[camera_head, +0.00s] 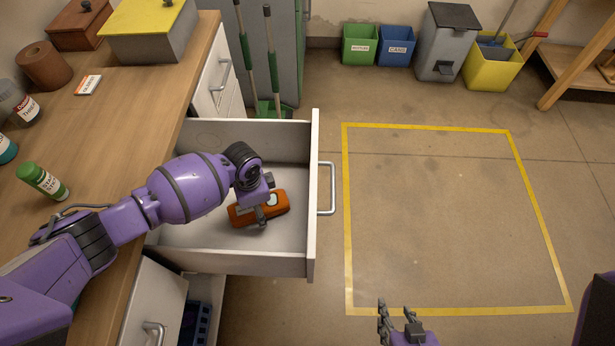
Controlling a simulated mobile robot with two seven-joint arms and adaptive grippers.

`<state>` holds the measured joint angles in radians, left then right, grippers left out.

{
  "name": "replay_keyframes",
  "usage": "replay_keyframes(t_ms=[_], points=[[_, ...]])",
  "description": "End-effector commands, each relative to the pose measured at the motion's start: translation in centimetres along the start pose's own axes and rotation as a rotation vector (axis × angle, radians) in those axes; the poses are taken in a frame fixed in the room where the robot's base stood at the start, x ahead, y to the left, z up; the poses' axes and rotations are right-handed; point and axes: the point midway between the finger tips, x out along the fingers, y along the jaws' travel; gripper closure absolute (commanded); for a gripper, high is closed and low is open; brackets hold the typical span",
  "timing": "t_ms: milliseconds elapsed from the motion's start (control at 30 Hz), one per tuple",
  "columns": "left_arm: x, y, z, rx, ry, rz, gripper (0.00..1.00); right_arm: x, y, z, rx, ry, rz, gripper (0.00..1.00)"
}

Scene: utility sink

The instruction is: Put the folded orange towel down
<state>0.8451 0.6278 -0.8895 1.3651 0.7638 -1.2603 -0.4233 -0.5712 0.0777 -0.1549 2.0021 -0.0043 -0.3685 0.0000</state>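The folded orange towel (242,214) is inside the open white drawer (313,230), with a pale patch near its right end. My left gripper (261,210) reaches down into the drawer from the left. One finger shows against the towel's near side, and the towel appears to be pinched between the fingers; the other finger is hidden. I cannot tell whether the towel touches the drawer floor. My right gripper (396,316) is at the bottom edge, with its fingers apart and nothing between them.
The wooden counter (110,130) at left holds a green-capped bottle (43,181), other containers and a yellow-lidded box (150,30). A lower drawer (205,305) is also partly open. A yellow-taped floor square (347,220) is empty. Bins (395,46) stand at the back wall.

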Motion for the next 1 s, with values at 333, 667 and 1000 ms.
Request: replay_keyframes(t_ms=[333, 667, 1000], points=[[-6.0, -0.2, 0.0, 0.001, 0.002, -0.005, 0.29, -0.6, 0.1, -1.9, 0.005, 0.026, 0.001, 0.60], [-11.5, 0.0, 0.0, 0.001, 0.001, -0.001, 0.29, -0.8, 0.0, -2.2, 0.008, 0.029, 0.000, 0.60], [-12.2, 0.1, 0.1, 0.000, -0.001, 0.002, 0.29, -1.0, 0.0, -1.9, 0.009, 0.023, 0.000, 0.60]])
